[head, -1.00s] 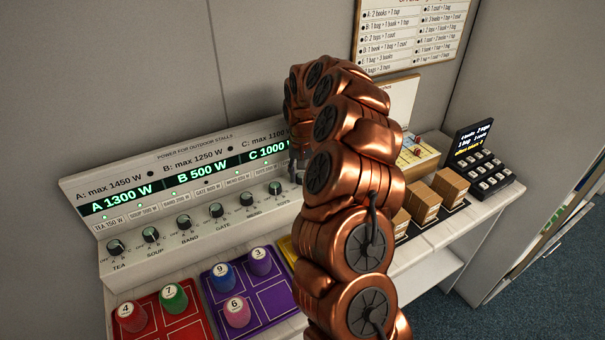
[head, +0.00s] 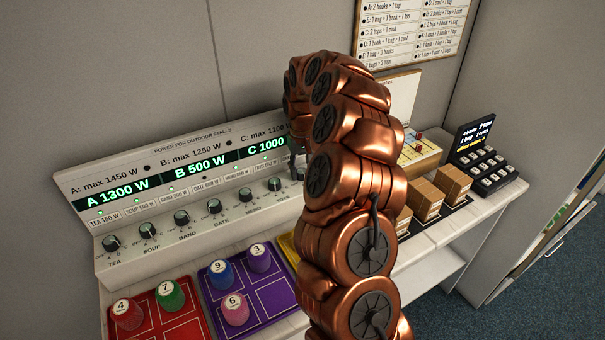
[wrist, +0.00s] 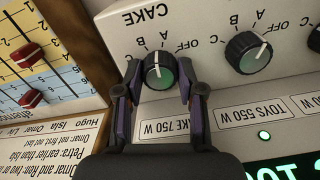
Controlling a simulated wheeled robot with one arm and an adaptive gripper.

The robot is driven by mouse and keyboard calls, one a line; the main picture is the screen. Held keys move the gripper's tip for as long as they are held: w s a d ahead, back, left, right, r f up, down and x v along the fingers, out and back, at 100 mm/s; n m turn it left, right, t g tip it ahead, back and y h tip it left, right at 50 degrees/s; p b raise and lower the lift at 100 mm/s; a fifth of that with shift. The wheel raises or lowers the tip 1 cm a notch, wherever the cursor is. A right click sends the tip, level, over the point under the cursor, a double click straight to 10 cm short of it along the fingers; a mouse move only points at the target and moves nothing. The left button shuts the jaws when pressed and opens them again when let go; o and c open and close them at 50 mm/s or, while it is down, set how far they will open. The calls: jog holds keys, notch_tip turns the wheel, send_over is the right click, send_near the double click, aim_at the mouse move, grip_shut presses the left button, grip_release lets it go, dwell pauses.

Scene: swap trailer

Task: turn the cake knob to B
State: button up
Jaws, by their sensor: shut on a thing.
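The cake knob (wrist: 159,71), dark with a pale pointer line, shows in the wrist view under the upside-down CAKE lettering. Its pointer line runs roughly toward the top of the picture; I cannot tell surely which letter it meets. My gripper (wrist: 158,88) has a finger on either side of the knob and is shut on it. In the head view my arm hides the cake knob and most of my gripper. The power panel (head: 185,205) reads A 1300 W, B 500 W and C 1000, its last part hidden.
The toys knob (wrist: 248,53) is close beside the cake knob in the wrist view. A schedule board (wrist: 38,75) with red pieces lies on the other side. Red (head: 179,332) and purple (head: 272,300) trays with numbered pegs stand before the panel. Brown boxes (head: 425,197) stand right of my arm.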

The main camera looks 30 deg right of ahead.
aim_at(302, 171)
jog(key=shift+n+b, duration=0.9)
jog(key=shift+n, duration=1.4)
jog(key=o, duration=1.1)
jog(key=shift+o, duration=0.2)
notch_tip(302, 171, up, 12)
